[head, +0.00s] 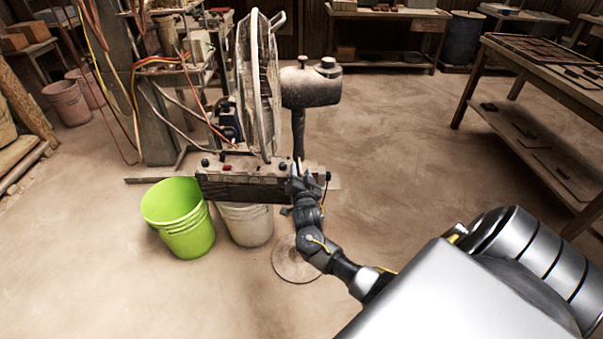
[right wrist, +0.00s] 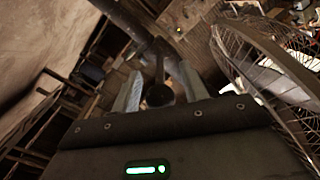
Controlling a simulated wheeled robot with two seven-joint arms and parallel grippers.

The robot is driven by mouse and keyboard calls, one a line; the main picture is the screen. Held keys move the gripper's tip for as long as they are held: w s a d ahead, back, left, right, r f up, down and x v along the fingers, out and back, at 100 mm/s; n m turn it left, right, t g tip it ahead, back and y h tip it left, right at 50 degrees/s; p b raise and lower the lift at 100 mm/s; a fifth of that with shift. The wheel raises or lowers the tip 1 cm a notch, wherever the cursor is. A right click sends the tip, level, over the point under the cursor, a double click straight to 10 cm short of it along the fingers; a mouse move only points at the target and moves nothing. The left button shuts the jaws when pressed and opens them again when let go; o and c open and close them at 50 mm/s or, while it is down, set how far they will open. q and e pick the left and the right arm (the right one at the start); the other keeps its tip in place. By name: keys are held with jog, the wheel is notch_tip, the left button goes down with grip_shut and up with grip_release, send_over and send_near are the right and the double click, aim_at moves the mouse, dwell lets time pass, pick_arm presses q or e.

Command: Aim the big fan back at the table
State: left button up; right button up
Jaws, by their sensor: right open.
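The big fan (head: 258,85) stands on a pole (head: 298,135) with a round base (head: 290,268) on the floor. Its cage is nearly edge-on in the head view and faces left, with the dusty motor housing (head: 312,88) on the right. My right gripper (head: 300,176) is in front of the pole, below the housing. In the right wrist view, the open fingers of my right gripper (right wrist: 160,88) have a dark rounded part between them; I cannot tell whether they touch it. The fan's wire cage (right wrist: 275,65) shows at right there. My left gripper is out of view.
A wooden table (head: 545,65) with trays stands at right. A machine with hoses (head: 165,115) stands left of the fan. A green bucket (head: 180,215) and a whitish bucket (head: 246,224) stand in front. The floor between fan and right table is clear.

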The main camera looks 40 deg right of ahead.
grip_shut()
jog(key=shift+s, duration=0.1)
